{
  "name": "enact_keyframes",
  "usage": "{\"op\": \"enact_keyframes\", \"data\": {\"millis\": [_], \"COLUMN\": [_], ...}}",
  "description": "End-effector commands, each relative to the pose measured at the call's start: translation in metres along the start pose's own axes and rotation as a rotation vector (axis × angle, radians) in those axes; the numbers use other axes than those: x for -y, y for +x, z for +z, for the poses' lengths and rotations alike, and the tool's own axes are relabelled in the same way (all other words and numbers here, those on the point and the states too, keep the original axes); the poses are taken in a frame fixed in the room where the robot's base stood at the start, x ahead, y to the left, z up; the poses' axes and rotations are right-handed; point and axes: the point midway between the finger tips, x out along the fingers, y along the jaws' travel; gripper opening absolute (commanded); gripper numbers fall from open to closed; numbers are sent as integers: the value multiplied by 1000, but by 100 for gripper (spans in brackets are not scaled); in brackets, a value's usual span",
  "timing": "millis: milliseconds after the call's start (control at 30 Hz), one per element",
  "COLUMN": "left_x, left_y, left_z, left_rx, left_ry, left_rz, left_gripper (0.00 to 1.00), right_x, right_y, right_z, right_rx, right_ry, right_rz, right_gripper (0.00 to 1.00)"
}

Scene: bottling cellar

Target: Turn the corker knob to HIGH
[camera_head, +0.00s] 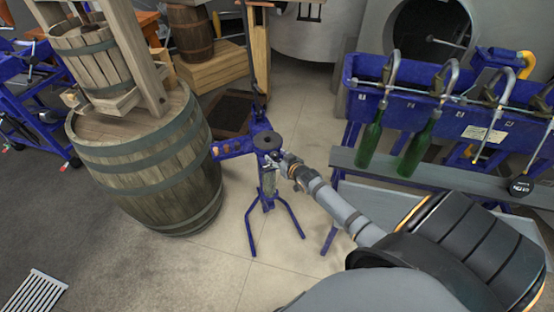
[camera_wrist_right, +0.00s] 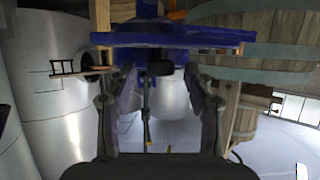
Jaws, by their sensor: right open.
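My right gripper (camera_head: 285,165) is at the near right side of the corker's head. In the right wrist view, the open fingers of my right gripper (camera_wrist_right: 160,85) point at the blue corker body (camera_wrist_right: 170,38). A small dark knob-like part (camera_wrist_right: 165,68) shows between the fingers, with gaps on both sides. Its setting and any HIGH mark cannot be read. My left gripper is not in view.
A large wooden barrel (camera_head: 150,165) stands close left of the corker. A blue bottle filler (camera_head: 400,100) with two green bottles (camera_head: 416,150) is on the right. A wooden crate (camera_head: 208,70) is behind. Floor in front of the corker is clear.

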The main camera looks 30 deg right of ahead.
Motion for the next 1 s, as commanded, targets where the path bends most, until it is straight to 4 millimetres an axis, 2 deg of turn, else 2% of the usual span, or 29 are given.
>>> {"op": "enact_keyframes", "data": {"millis": [267, 367, 667, 1000], "left_x": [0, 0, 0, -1], "left_y": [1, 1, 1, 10], "left_z": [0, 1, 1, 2], "left_rx": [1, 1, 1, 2], "left_ry": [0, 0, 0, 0], "left_rz": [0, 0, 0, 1], "left_gripper": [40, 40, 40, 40], "right_x": [0, 0, 0, 1], "right_y": [3, 2, 2, 3], "right_z": [0, 0, 0, 3], "right_rx": [2, 2, 2, 1], "right_ry": [-2, -2, -1, 6], "right_rz": [0, 0, 0, 21], "right_gripper": [53, 42, 1, 0]}}
